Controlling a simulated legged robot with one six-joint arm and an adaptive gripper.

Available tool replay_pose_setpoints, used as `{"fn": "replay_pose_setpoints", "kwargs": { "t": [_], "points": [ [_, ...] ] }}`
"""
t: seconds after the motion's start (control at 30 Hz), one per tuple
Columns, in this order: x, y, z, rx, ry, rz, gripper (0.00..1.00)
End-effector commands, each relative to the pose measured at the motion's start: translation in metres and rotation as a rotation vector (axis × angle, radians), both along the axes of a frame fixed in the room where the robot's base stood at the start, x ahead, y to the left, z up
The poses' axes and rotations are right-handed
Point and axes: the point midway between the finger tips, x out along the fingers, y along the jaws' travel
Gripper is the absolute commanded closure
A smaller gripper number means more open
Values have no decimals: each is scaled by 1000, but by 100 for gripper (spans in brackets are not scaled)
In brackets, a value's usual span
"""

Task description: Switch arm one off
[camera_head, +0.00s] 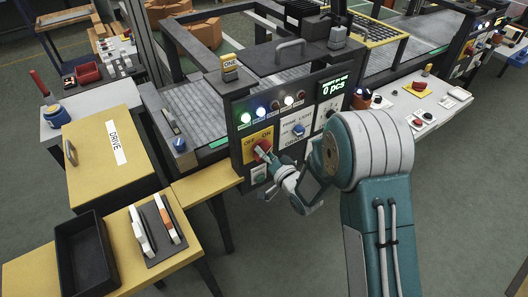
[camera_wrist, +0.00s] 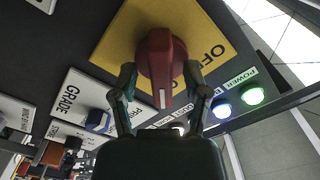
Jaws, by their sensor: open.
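A dark control panel (camera_head: 240,107) has a yellow plate (camera_head: 252,137) marked OFF and ON, with a red rotary knob (camera_head: 264,147) on it. My gripper in the head view (camera_head: 262,156) is at the knob.
A lit green POWER lamp (camera_wrist: 252,95) and a bluish-white lamp (camera_wrist: 222,109) are close to the right finger. A GRADE plate with a blue knob (camera_wrist: 98,121) is at left. A yellow DRIVE box (camera_head: 96,170) and black tray (camera_head: 84,262) stand left of the panel.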

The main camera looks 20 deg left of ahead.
Motion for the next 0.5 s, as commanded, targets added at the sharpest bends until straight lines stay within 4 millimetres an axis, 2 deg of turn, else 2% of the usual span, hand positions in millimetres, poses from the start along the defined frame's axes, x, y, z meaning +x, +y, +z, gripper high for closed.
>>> {"fn": "replay_pose_setpoints", "kwargs": {
  "t": [0.3,0.37,0.4,0.43,0.5],
  "points": [
    [2,4,0,-1,-1,0,40],
    [2,4,0,-1,-1,0,67],
    [2,4,0,-1,-1,0,85],
    [2,4,0,-1,-1,0,98],
    [3,4,0,-1,0,-1,100]
  ]
}}
